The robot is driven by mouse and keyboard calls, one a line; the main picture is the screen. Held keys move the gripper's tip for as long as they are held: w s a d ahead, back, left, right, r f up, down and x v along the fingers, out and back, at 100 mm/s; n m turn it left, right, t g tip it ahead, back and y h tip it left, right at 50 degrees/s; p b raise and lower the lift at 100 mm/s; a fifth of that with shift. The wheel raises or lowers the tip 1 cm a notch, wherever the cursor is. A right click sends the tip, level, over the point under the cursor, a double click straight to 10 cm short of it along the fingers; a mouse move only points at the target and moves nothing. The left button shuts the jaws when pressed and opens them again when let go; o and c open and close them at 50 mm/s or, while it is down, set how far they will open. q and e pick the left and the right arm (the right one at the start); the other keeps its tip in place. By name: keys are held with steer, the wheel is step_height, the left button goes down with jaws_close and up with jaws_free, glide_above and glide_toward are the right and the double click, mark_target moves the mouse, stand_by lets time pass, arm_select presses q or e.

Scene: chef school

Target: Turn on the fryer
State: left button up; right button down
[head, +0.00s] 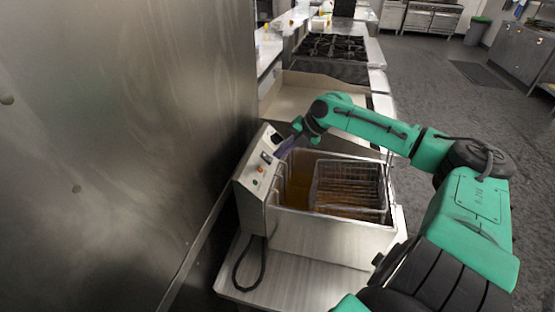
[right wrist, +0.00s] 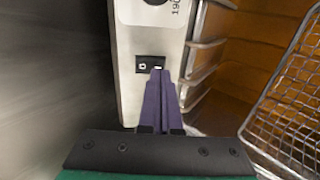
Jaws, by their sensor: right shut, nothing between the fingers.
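The fryer (head: 330,238) is a steel box on a counter, with amber oil and a wire basket (head: 345,185) inside. Its control panel (head: 247,186) rises on the left side, with a small red light or button low on its face. In the right wrist view, a black rocker switch (right wrist: 142,66) sits on the panel (right wrist: 130,105). My right gripper (right wrist: 158,72) is shut and empty, its purple fingertips over the right part of the switch. Whether they touch it I cannot tell. In the head view the right gripper (head: 281,153) is at the panel's upper right. My left gripper is out of view.
A large steel wall (head: 120,130) stands close on the left. A black cord (head: 240,265) hangs from the panel. A stove (head: 340,47) and counters lie beyond the fryer. Open floor (head: 425,85) is to the right.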

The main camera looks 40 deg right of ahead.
steer(key=shift+w+f+p, duration=0.2)
steer(key=shift+p, duration=0.4)
steer(key=shift+w+a+f, duration=0.2)
steer(key=shift+a+f, duration=0.15)
steer(key=shift+f, duration=0.2)
steer(key=shift+w+a+f, duration=0.1)
steer(key=shift+w+f, duration=0.05)
steer(key=shift+f, duration=0.1)
steer(key=shift+r+p, duration=0.85)
steer(key=shift+p, duration=0.15)
